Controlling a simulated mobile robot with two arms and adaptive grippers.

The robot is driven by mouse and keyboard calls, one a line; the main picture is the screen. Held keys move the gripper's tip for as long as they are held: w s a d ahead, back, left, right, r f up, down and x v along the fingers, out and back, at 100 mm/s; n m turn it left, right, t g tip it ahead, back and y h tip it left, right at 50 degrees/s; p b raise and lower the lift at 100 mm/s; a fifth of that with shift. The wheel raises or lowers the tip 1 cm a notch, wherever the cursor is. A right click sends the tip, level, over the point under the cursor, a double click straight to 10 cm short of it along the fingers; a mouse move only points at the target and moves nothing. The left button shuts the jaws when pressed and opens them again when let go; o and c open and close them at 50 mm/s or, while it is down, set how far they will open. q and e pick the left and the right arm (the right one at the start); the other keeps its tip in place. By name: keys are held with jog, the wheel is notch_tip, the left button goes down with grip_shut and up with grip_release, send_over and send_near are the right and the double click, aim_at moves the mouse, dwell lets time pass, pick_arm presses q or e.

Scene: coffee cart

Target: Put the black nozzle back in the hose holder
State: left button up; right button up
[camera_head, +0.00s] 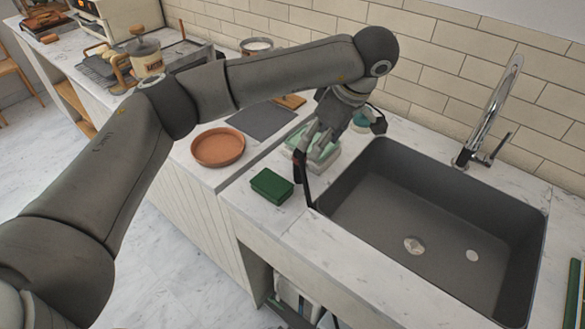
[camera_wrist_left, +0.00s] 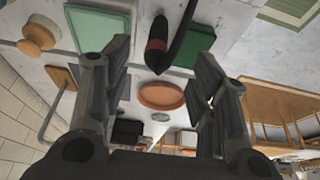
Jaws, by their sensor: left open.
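The black nozzle (camera_wrist_left: 157,56), with a reddish-brown band, shows between my left gripper's fingers (camera_wrist_left: 160,70) in the left wrist view. A dark curved piece, apparently its hose or handle, runs up beside it. In the head view, a thin black piece (camera_head: 303,172) that appears to be the nozzle stands at the sink's left edge, partly hidden by my gripper. My left gripper (camera_head: 315,138) is open and points down near its upper end; I see no grip on it. I cannot make out the hose holder. My right gripper is not in view.
A dark grey sink (camera_head: 400,215) with a chrome faucet (camera_head: 487,115) is at the right. A dark green block (camera_head: 271,186), a pale green tray (camera_head: 327,155) and a terracotta dish (camera_head: 218,147) are close by. The counter in front of the sink is clear.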

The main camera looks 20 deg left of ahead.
aim_at(305, 155)
pick_arm(q)
jog(key=p+x, duration=0.1)
jog(key=x, duration=0.2)
jog(key=p+x, duration=0.1)
jog(key=x, duration=0.2)
jog(key=a+p+x, duration=0.1)
jog(key=x, duration=0.2)
jog(key=shift+w+a+f, duration=0.1)
jog(key=shift+w+a, duration=0.05)
jog(key=shift+w, duration=0.2)
jog(key=shift+a+f, duration=0.15)
jog(key=shift+f, duration=0.25)
jog(key=shift+y, duration=0.3)
jog(key=shift+c, duration=0.2)
jog(key=shift+w, duration=0.1)
grip_shut()
